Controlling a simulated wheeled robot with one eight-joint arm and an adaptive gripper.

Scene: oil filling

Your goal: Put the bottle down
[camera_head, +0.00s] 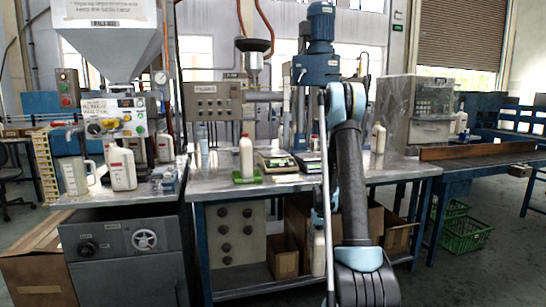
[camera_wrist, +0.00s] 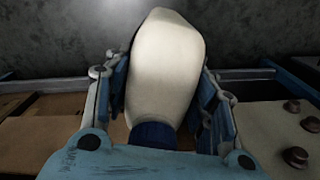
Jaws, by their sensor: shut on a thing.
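My gripper (camera_head: 320,215) is low in front of the middle workbench (camera_head: 215,187) in the head view, below the level of its top. In the wrist view, the two blue fingers of my gripper (camera_wrist: 163,85) are shut on both sides of a cream-white bottle (camera_wrist: 168,60). Its dark blue neck or cap points toward my palm. The held bottle (camera_head: 318,252) also shows in the head view, beside my arm and partly covered by it. I cannot tell whether its base touches anything.
On the workbench are a white bottle (camera_head: 246,158) on a green tray (camera_head: 247,177), and scales (camera_head: 278,162). A filling machine with a hopper (camera_head: 108,40) stands at left, with white jugs (camera_head: 121,168) below. Cardboard boxes (camera_head: 283,256) sit under the bench. Green crates (camera_head: 465,234) stand on the floor at right.

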